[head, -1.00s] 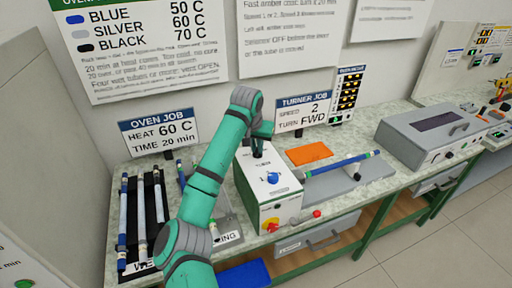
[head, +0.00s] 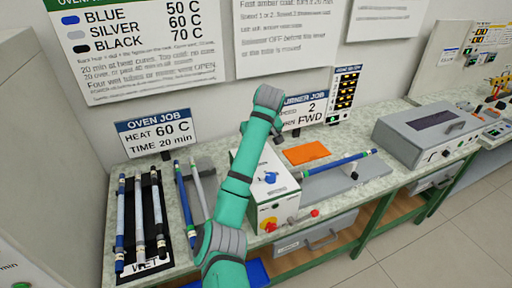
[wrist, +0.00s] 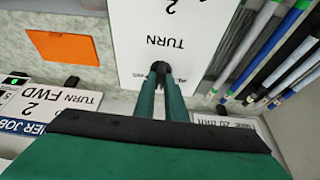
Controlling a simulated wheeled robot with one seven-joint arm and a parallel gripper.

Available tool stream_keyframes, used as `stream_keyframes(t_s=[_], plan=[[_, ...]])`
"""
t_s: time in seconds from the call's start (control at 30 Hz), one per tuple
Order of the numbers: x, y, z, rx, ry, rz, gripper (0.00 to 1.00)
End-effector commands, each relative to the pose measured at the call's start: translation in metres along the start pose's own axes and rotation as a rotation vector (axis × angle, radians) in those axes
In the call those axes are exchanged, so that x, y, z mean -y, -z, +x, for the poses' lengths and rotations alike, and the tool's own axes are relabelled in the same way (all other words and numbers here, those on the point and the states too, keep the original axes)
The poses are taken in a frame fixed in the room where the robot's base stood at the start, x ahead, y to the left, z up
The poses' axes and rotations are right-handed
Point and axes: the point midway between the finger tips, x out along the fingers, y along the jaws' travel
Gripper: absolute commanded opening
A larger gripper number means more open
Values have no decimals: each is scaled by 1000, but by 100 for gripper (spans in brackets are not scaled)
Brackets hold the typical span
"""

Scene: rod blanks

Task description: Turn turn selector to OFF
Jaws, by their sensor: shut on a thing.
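The white turner box (head: 284,190) stands on the bench with a blue knob (head: 271,178) on its top. In the wrist view its white top panel (wrist: 190,30) shows upside down, with "TURN" and "2" printed on it. My gripper (wrist: 158,70) is over this panel, its two green fingers shut on the dark turn selector, which is mostly hidden between the fingertips. The selector's pointer direction cannot be read. In the head view my arm covers the gripper and the selector.
A blue rod (head: 338,162) lies along the turner's grey bed to the right. A red stop knob (head: 268,225) is on the box front. An orange pad (head: 306,153) lies behind. Rods in a black rack (head: 166,224) stand left. The job sign (wrist: 52,103) stands close by.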

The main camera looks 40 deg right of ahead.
Motion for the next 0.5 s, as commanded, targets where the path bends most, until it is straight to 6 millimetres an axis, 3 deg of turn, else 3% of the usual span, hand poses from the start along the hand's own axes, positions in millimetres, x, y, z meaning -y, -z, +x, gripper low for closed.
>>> stream_keyframes(t_s=[0.47,0.5], plan=[[-1,3,-2,-9,3,-13,0],[-1,3,-2,-9,3,-13,16]])
